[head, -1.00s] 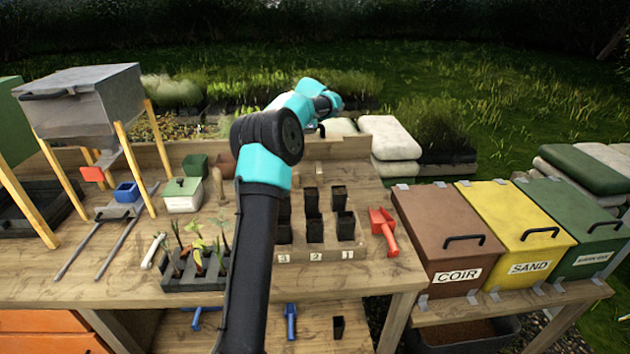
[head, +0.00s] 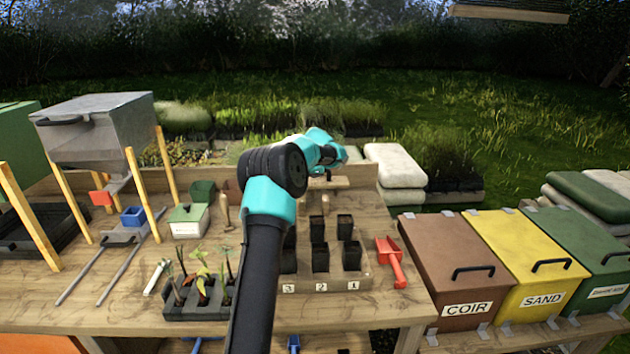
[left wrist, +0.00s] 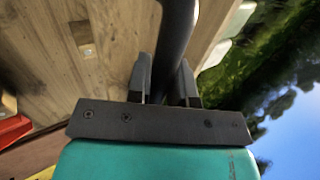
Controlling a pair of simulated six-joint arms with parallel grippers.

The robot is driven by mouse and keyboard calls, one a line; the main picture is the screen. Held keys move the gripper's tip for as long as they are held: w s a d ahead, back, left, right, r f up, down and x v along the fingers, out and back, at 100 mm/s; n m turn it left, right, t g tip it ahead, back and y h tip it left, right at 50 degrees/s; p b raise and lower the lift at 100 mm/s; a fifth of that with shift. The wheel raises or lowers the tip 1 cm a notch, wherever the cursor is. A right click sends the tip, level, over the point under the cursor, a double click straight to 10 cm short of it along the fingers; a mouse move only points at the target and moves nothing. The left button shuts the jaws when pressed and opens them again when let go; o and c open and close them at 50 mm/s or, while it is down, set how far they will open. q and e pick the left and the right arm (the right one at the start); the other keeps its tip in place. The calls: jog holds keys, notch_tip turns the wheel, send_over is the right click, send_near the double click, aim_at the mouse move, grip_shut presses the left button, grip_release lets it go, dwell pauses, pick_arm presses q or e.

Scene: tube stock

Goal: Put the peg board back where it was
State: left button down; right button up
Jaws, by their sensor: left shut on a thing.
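My left gripper (head: 329,170) reaches over the back of the bench, beyond the pot tray. In the left wrist view its fingers (left wrist: 165,80) are shut on a dark round bar (left wrist: 173,45), which looks like the peg board's handle. A pale flat piece of wood, apparently the peg board (head: 325,184), shows just under the gripper, near the bench's back ledge. Its underside and any pegs are hidden, and I cannot tell whether it touches the bench. My right gripper is not in view.
A tray numbered 3, 2, 1 (head: 322,286) holds several black pots in front. A red scoop (head: 391,262) lies to its right. A seedling tray (head: 197,312) is at front left. Lidded bins (head: 450,262) stand right of the bench (head: 130,280).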

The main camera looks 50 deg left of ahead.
aim_at(315, 181)
pick_arm(q)
jog(key=shift+f, duration=1.75)
jog(key=shift+f, duration=0.6)
jog(key=c, duration=1)
grip_release()
jog(key=shift+r, duration=0.5)
jog(key=v, duration=1.2)
jog(key=shift+r, duration=0.1)
